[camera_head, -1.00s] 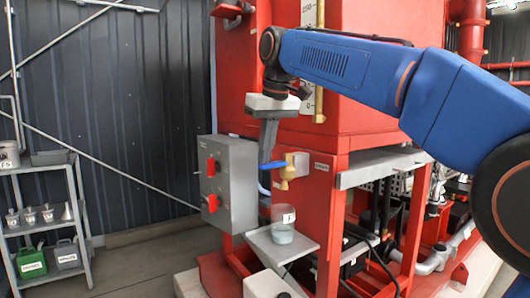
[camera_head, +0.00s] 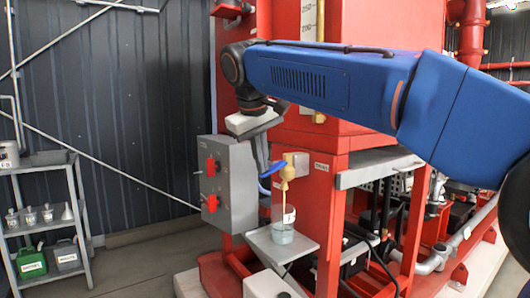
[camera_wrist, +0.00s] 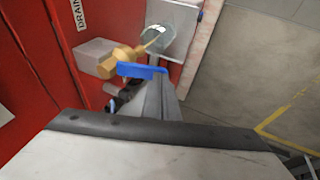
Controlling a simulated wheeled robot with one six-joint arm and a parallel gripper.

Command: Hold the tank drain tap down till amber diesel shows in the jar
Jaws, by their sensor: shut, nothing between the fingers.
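The brass drain tap (camera_head: 287,172) sticks out of the red tank frame, with its blue lever (camera_head: 272,169) tilted down. My gripper (camera_head: 264,165) is shut and empty, its tips at the lever from above; the wrist view shows the grey fingers (camera_wrist: 157,98) against the blue lever (camera_wrist: 140,71). A thin pale-yellow stream runs from the tap (camera_wrist: 122,62) into the jar (camera_head: 283,232). The jar is clear with a white label, stands on a small grey shelf (camera_head: 262,243) under the tap, and holds cloudy grey-blue liquid. From above, the jar (camera_wrist: 160,38) shows a greyish surface.
A grey control box (camera_head: 232,185) with red switches stands just left of the tap. A sight gauge (camera_head: 320,20) is on the red tank above. A grey shelf cart (camera_head: 45,165) with cans and small jars stands at far left. Floor between cart and frame is clear.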

